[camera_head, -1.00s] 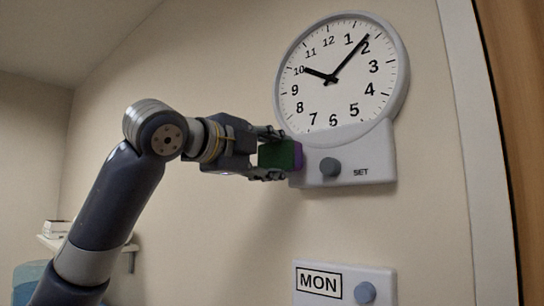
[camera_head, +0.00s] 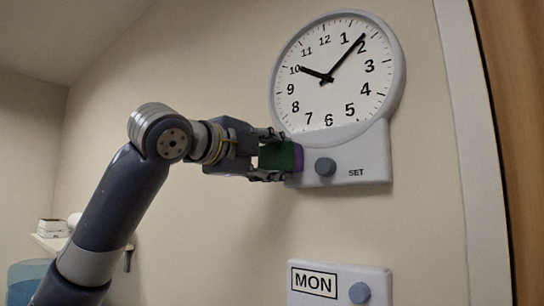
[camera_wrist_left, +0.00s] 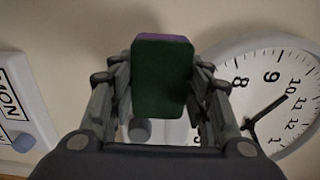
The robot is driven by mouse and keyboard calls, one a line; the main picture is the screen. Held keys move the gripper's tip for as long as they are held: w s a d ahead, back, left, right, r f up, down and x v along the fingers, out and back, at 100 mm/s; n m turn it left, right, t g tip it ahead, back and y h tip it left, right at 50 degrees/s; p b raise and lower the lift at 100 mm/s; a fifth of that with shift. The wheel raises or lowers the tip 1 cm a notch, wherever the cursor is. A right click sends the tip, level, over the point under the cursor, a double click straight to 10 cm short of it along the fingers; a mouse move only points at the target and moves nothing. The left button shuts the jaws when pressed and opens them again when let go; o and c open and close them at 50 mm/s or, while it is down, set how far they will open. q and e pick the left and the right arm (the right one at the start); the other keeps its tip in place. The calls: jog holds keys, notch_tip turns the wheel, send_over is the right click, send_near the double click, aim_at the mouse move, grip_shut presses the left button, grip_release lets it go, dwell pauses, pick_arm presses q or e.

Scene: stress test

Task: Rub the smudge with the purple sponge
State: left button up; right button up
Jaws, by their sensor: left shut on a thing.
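My left gripper (camera_head: 268,157) is shut on a sponge with a green back and a purple face. The purple sponge (camera_head: 299,158) is held between the fingers, with its purple side toward the wall. It overlaps the left edge of the clock's base in the head view; whether it touches the surface I cannot tell. In the left wrist view the green back of the sponge (camera_wrist_left: 163,80) fills the space between the fingers, with a thin purple strip at its top. I see no smudge; it may be hidden behind the sponge. My right gripper is not in view.
A wall clock (camera_head: 335,80) hangs above a base with a grey knob (camera_head: 325,167) marked SET, close right of the sponge. A MON panel (camera_head: 338,284) is below. A door frame (camera_head: 458,150) stands at right. A shelf (camera_head: 48,243) is at lower left.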

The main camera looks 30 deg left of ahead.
aim_at(287, 156)
pick_arm(q)
jog(key=shift+w, duration=0.3)
jog(key=shift+d, duration=0.15)
jog(key=shift+s+d+p, duration=0.2)
jog(key=shift+d+p, duration=0.1)
jog(key=shift+d, duration=1.5)
jog(key=shift+w+a, duration=0.1)
jog(key=shift+a, duration=0.1)
jog(key=shift+a, duration=0.15)
